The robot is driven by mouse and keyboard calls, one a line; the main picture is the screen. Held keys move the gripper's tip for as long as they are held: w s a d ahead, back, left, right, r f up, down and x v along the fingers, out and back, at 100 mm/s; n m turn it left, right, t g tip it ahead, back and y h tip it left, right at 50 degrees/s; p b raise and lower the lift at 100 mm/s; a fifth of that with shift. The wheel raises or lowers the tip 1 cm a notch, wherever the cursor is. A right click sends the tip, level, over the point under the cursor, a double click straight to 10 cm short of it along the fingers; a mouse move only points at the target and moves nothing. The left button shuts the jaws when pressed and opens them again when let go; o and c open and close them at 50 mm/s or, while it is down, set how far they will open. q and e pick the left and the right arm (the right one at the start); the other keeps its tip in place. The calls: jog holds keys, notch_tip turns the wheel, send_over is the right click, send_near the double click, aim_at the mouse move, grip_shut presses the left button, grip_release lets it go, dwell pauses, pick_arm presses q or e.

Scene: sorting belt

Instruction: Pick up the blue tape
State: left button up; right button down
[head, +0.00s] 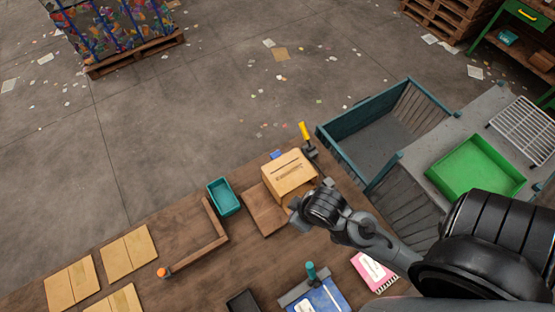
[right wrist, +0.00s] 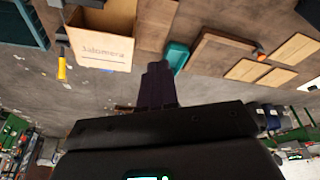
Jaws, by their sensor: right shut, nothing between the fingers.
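I cannot make out a blue tape for certain. A small blue item (head: 277,154) shows at the far edge of the bench behind the cardboard box, too small to identify. My right gripper (head: 298,217) is over the bench, just in front of the cardboard box (head: 289,170), partly hidden by its own wrist. In the right wrist view the right gripper (right wrist: 158,72) is shut and empty, with the box (right wrist: 103,47) beside it on the left. My left gripper is not in view.
A teal tray (head: 223,196) and a wooden frame (head: 205,249) lie left of the box. A yellow-handled tool (head: 305,133) is behind it. A pink notebook (head: 374,272) and a blue pad (head: 320,299) lie nearer. A green tray (head: 475,168) is at the right.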

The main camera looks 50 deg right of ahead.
jog(key=c, duration=1.8)
grip_release()
jog(key=shift+c, duration=0.2)
jog(key=o, duration=1.5)
